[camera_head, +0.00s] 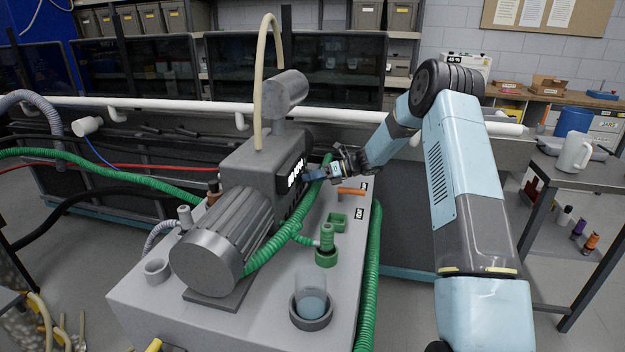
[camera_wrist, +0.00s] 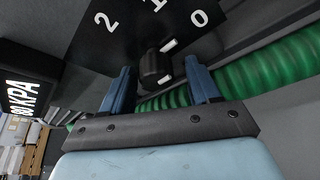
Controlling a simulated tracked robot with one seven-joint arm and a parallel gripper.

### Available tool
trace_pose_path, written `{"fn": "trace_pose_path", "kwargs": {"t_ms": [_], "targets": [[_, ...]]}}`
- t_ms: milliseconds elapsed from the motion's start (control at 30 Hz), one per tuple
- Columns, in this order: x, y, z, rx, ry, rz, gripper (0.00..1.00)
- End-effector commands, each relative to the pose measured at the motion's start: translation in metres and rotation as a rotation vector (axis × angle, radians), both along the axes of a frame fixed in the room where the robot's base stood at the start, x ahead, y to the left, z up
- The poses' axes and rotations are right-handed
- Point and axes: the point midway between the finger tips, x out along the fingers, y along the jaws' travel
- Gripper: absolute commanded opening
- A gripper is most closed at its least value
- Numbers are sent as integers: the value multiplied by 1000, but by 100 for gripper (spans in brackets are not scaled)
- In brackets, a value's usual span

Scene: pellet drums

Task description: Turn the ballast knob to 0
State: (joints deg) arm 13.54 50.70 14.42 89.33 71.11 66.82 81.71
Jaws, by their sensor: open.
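The ballast knob (camera_wrist: 152,68) is a small black knob on a black panel (camera_wrist: 130,42) in the wrist view. White figures 2, 1 and 0 stand above it, with 0 (camera_wrist: 198,18) at the right. Two short white marks show at the knob's right side; I cannot tell which is its pointer. My gripper (camera_wrist: 159,80) is open, its two blue fingers apart to the left and right of the knob, with no clear contact. In the head view my gripper (camera_head: 318,176) is at the grey pump's (camera_head: 262,160) panel side, and the knob is hidden there.
A lit KPA display (camera_wrist: 27,95) is left of the panel in the wrist view. A green ribbed hose (camera_wrist: 265,70) runs close behind the right finger. On the pump's bench (camera_head: 140,308) stand a beaker (camera_head: 311,290) and a green fitting (camera_head: 327,245). An orange-handled part (camera_head: 350,191) is near my gripper.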

Motion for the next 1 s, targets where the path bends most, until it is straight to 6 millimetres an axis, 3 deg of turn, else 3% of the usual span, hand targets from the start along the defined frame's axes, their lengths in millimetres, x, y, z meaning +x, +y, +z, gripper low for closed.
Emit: {"fn": "trace_pose_path", "kwargs": {"t_ms": [267,700,1000], "targets": [[-1,-17,6,-1,-2,-2,61],[-9,-97,31,-1,-1,-3,61],[-13,-127,41,0,0,0,61]]}}
